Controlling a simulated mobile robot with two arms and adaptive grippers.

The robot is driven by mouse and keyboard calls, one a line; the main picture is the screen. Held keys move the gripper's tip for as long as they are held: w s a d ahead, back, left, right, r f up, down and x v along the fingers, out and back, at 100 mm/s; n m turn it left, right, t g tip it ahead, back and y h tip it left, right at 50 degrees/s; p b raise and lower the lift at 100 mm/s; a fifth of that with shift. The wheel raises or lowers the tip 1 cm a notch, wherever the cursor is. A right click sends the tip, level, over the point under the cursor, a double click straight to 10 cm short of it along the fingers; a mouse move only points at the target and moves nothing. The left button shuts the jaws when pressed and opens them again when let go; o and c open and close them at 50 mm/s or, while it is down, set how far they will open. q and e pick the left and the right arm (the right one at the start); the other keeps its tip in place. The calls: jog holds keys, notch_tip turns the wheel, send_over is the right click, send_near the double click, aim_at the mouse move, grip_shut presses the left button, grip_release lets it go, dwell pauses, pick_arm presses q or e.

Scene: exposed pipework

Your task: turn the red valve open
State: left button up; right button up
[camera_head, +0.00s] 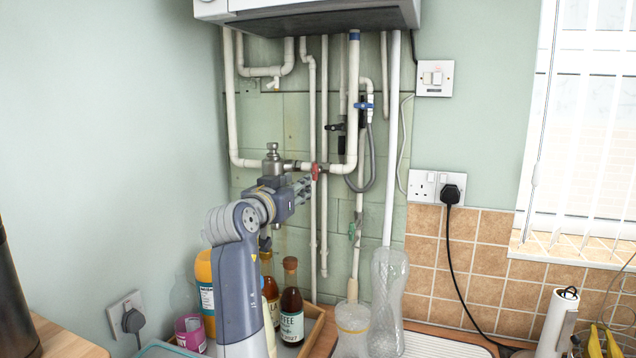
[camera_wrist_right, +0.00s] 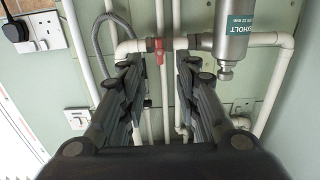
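The red valve (camera_head: 315,171) is a small red handle on a white horizontal pipe low on the pipework. My right gripper (camera_head: 306,185) is at the valve in the head view, just below and left of the handle. In the right wrist view the red handle (camera_wrist_right: 160,50) stands upright in the gap between the fingers of the right gripper (camera_wrist_right: 159,68). The fingers are spread apart on either side of it, and a gap shows on both sides. How deep the handle sits between them I cannot tell. My left gripper is in no view.
Vertical pipes (camera_head: 324,230) run close around. A metal fitting (camera_head: 272,160) stands left on the pipe. Bottles (camera_head: 291,305) and clear plastic vessels (camera_head: 388,300) stand on the counter below. A plugged socket (camera_head: 436,187) is at right.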

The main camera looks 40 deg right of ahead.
aim_at(314, 171)
jog(key=p+x, duration=0.1)
jog(key=x, duration=0.2)
jog(key=p+x, duration=0.2)
jog(key=x, duration=0.1)
jog(key=r+p+x, duration=0.1)
jog(key=x, duration=0.3)
jog(key=shift+s+p, duration=0.15)
jog(key=shift+p, duration=0.2)
jog(key=shift+d, duration=0.15)
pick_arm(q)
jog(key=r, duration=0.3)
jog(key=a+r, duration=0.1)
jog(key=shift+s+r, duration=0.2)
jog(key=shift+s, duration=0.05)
pick_arm(e)
jog(key=c, duration=0.7)
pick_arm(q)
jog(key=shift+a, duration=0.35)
pick_arm(e)
grip_shut()
